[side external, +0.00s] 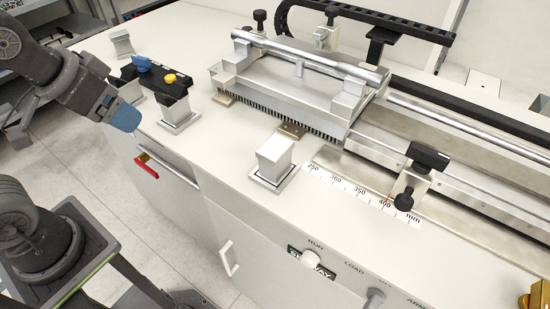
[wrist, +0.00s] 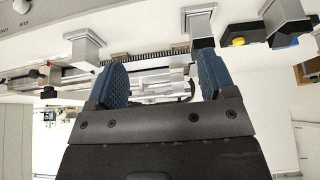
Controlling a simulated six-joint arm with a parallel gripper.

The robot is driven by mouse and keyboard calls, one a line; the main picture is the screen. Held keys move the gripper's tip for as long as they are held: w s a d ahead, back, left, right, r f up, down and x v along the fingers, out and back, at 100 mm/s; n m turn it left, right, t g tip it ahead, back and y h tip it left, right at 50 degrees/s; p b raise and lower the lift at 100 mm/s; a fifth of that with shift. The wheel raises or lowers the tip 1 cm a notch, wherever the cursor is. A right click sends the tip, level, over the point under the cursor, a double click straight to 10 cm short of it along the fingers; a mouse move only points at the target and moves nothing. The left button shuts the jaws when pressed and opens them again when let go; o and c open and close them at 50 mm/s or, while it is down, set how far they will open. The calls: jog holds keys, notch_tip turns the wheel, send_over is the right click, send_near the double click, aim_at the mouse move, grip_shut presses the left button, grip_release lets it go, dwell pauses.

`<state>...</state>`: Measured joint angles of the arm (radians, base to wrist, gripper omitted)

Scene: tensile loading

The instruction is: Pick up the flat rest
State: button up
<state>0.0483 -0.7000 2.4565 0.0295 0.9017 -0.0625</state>
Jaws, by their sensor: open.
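No part in view is labelled as the flat rest, so I cannot tell for certain which it is. Two such blocks, a left one (wrist: 84,46) and a middle one (wrist: 199,26), show in the wrist view. My gripper (side external: 124,117) is off the bench's left edge in the side view, apart from all blocks. Its blue fingers (wrist: 160,78) are spread, with nothing held between them in the wrist view.
A black piece with blue and yellow knobs (side external: 150,74) sits by the middle block. The machine with its silver bar (side external: 310,62) and comb fills the back right. A scale (side external: 360,190) lies in front of it. The bench between the front and middle blocks is clear.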

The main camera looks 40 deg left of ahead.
jog(key=w+d+r, duration=0.2)
jog(key=w+d, duration=0.4)
jog(key=d, duration=0.2)
send_near(275, 147)
jog(key=x, duration=0.6)
jog(key=shift+w+a, duration=0.1)
jog(key=shift+w, duration=0.05)
jog(key=shift+x, duration=3)
jog(key=c, duration=1.2)
jog(key=shift+r, duration=0.1)
